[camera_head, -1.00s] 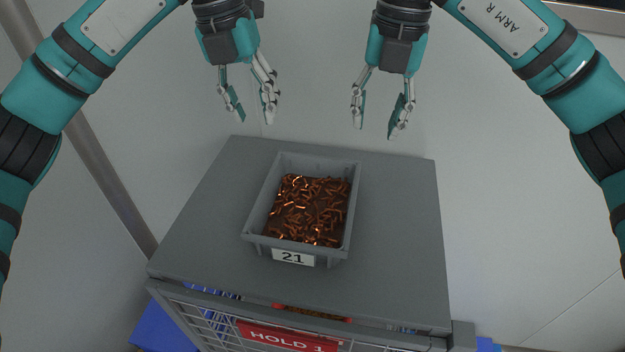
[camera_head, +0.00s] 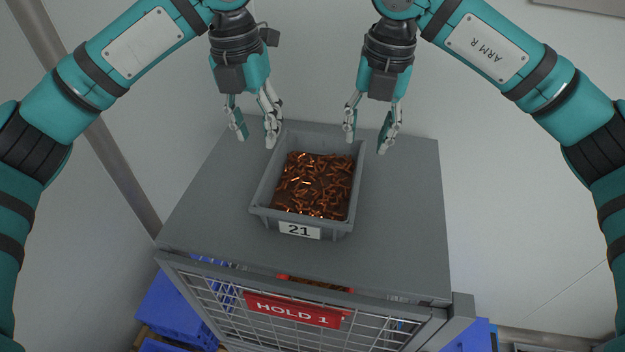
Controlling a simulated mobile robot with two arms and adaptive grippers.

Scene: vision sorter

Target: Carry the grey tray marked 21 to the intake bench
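The grey tray marked 21 (camera_head: 299,231) stands upright on the flat grey top of a cabinet. It is filled with small copper-coloured pieces. My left gripper (camera_head: 257,140) is open and empty above the tray's far left corner. My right gripper (camera_head: 366,145) is open and empty near the tray's far right corner. I cannot tell whether either gripper touches the tray; the right one appears just beside its rim. The intake bench cannot be made out in this view.
The cabinet top (camera_head: 405,225) has bare room left and right of the tray. A red HOLD 1 sign (camera_head: 294,310) hangs on the cabinet's wire mesh front. Blue crates (camera_head: 172,305) show low at the left, and a wall lies behind.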

